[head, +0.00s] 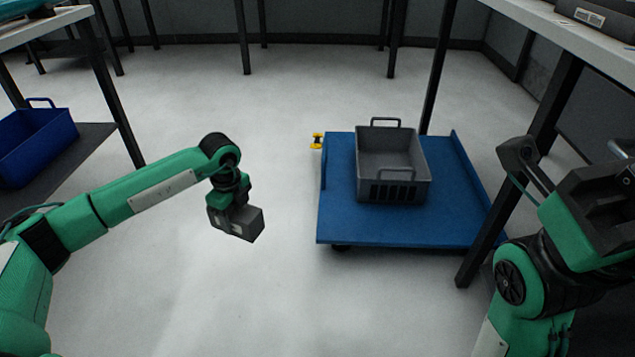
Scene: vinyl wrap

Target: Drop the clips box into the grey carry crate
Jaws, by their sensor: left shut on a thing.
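My left gripper (234,213) is shut on a small dark grey box, the clips box (245,224). It holds the box in the air over the open floor, left of the blue cart. The gripper's fingers hide part of the box. The grey carry crate (392,162) stands upright on the cart, with its handles at the far and near ends. The inside that I can see looks empty. The box is apart from the crate, to its left and nearer to me.
The blue cart (340,222) has a raised edge on its right and a yellow part (317,141) at its left. A table leg (524,165) stands close to its right. A blue crate (38,142) sits on a low shelf at left. The floor between is clear.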

